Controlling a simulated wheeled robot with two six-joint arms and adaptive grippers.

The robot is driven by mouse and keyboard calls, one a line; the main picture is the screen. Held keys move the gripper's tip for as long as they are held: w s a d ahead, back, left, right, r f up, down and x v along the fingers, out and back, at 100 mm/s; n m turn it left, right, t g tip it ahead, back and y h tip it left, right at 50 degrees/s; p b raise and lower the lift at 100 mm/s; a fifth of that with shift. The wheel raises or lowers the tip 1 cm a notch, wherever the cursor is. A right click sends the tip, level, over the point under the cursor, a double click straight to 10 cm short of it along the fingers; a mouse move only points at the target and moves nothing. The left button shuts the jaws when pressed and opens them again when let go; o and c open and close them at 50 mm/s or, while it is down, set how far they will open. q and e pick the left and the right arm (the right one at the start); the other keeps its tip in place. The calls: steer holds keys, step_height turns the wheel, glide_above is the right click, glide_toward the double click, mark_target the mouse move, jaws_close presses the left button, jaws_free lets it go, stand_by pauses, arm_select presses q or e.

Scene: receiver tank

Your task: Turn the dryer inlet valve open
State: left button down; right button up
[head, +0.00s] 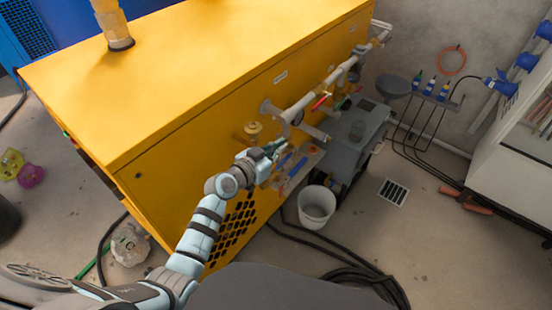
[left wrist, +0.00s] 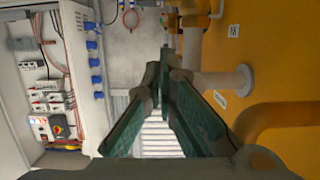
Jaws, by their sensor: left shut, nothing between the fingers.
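A pale pipe (head: 310,97) runs along the side of the yellow cabinet (head: 190,85). A red lever handle (head: 321,101) sits on this pipe. Lower down, blue handles (head: 284,162) show beside my left gripper (head: 275,149). I cannot tell which handle belongs to the dryer inlet valve. My left gripper is shut and empty, in front of the cabinet side, below and left of the red lever. In the left wrist view my left gripper (left wrist: 172,62) has its fingers together, with a flanged pipe (left wrist: 225,79) on the yellow wall to the right. My right gripper is out of view.
A grey machine (head: 355,130) stands beyond the pipework. A white bucket (head: 316,205) and black hoses (head: 365,280) are on the floor below. A floor grate (head: 393,192) lies to the right. An open electrical cabinet (left wrist: 50,85) shows in the left wrist view.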

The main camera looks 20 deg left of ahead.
mark_target(280, 164)
arm_select(q)
steer(key=f+b, duration=0.1)
steer(key=f, duration=0.3)
steer(key=shift+w+d+b, duration=0.2)
steer(key=shift+w+b, duration=0.2)
steer(key=shift+s+a+f, duration=0.1)
steer(key=shift+f, duration=0.05)
